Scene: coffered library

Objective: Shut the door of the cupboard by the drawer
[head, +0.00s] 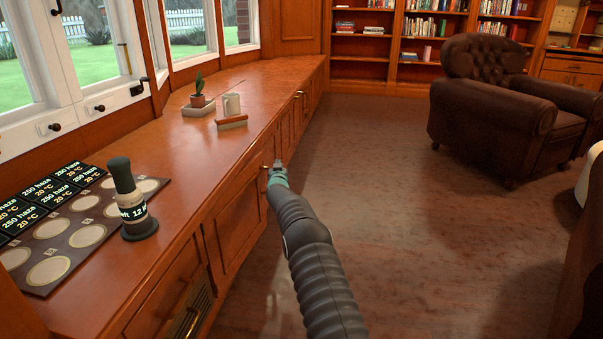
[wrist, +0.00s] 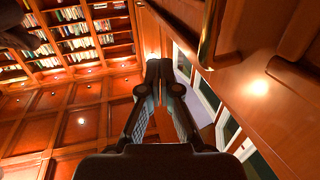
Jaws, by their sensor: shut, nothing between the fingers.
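My gripper (head: 276,172) is at the front of the long wooden window cabinet, close to a cupboard door (head: 236,222) and its small brass handle. Its fingers (wrist: 160,66) are together and empty in the wrist view. There, a brass handle (wrist: 208,38) stands on a wood panel just right of the fingers; I cannot tell whether they touch the panel. The door looks nearly in line with the cabinet front, but I cannot tell if it is fully shut. A drawer-like front (head: 165,300) with a brass handle is nearer to me.
A leather armchair (head: 490,100) stands at the right. The floor between is clear.

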